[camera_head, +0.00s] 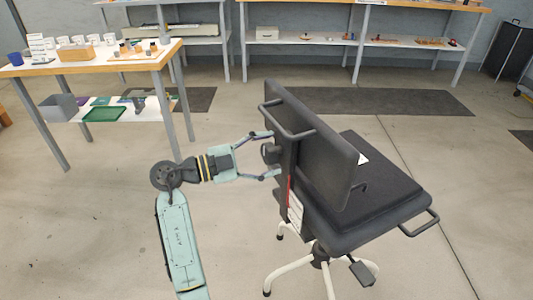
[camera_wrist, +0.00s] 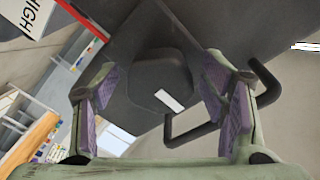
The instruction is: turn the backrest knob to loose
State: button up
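The black office chair has a dark backrest (camera_head: 315,145) and a padded seat (camera_head: 375,190) on a pale base. The backrest knob (camera_head: 270,153) is dark and sticks out from the back of the backrest. It also shows in the wrist view as a black rounded block (camera_wrist: 160,82) with a white mark on its face. My gripper (camera_head: 272,155) is open, with one finger above and one below the knob in the head view. In the wrist view my gripper (camera_wrist: 165,100) has purple-padded fingers on both sides of the knob, with gaps showing.
A black handle bar (camera_head: 285,120) loops out from the backrest near the upper finger. A red-marked label (camera_head: 293,208) is on the chair's back below. A table (camera_head: 110,65) with small items stands at left, and shelves (camera_head: 300,42) line the wall. Floor around the chair is clear.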

jog(key=c, duration=1)
